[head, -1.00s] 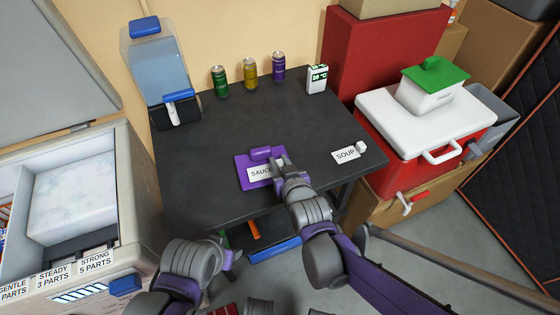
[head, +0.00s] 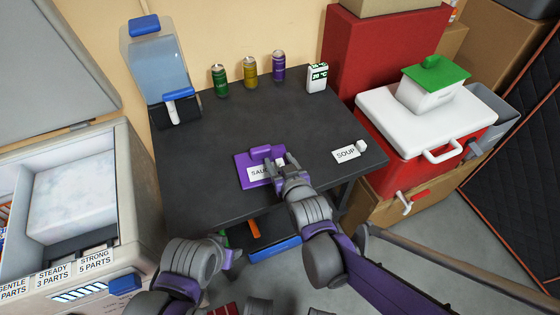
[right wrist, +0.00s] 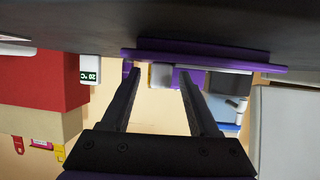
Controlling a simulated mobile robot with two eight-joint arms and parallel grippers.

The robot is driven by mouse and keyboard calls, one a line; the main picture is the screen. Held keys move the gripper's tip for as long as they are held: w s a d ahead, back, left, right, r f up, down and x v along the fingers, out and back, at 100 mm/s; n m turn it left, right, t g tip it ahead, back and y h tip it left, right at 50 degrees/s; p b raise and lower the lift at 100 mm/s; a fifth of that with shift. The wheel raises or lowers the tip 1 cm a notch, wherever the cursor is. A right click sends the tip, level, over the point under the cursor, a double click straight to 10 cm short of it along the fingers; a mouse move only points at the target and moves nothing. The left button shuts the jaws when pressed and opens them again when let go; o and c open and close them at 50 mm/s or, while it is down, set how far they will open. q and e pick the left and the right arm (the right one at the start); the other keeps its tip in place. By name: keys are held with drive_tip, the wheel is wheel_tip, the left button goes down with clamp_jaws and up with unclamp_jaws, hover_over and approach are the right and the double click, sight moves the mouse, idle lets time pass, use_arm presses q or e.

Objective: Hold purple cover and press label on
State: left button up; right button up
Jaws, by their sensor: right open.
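The purple cover (head: 243,161) lies flat on the dark table, with a raised purple handle (head: 261,151) at its back. A white label reading "SAU..." (head: 257,174) lies on the cover, its right part hidden by my right gripper (head: 279,164). That gripper is open at the cover's right side. In the right wrist view its fingers (right wrist: 157,76) are spread, with a small whitish block (right wrist: 161,75) showing between them near the purple cover (right wrist: 205,58); contact is unclear. My left gripper (head: 231,250) is low at the table's front edge, its jaws unclear.
A white "SOUP" label (head: 346,154) with a white block lies right of the cover. Several cans, including a purple one (head: 278,66), and a temperature display (head: 317,78) stand at the back. A clear dispenser (head: 160,70) is back left. The table's middle (head: 240,120) is clear.

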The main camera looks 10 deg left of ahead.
drive_tip(key=shift+s, duration=0.1)
use_arm(q)
wheel_tip(320, 180, up, 3)
drive_tip(key=shift+f+p, duration=0.15)
drive_tip(key=shift+p, duration=0.95)
use_arm(e)
drive_tip(key=v, duration=1)
drive_tip(key=shift+s+d+r, duration=0.2)
drive_tip(key=shift+s, duration=0.05)
drive_tip(key=s+d+f+m+g+h, duration=0.35)
drive_tip(key=s+d, duration=0.45)
drive_tip(key=d, duration=0.3)
drive_tip(key=s+d+f+m+g+h, duration=0.2)
drive_tip(key=s+d+f+g+h, duration=0.15)
drive_tip(key=s+d, duration=0.55)
use_arm(q)
wheel_tip(320, 180, up, 16)
drive_tip(key=w+p, duration=0.2)
drive_tip(key=p, duration=1.2)
drive_tip(key=shift+t, duration=0.4)
use_arm(e)
drive_tip(key=w+d+r, duration=0.1)
drive_tip(key=r, duration=0.7)
drive_tip(key=w+d+r, duration=0.1)
drive_tip(key=w+r, duration=0.1)
drive_tip(key=r, duration=0.6)
drive_tip(key=shift+w+d+y, duration=0.2)
drive_tip(key=shift+w+y, duration=0.1)
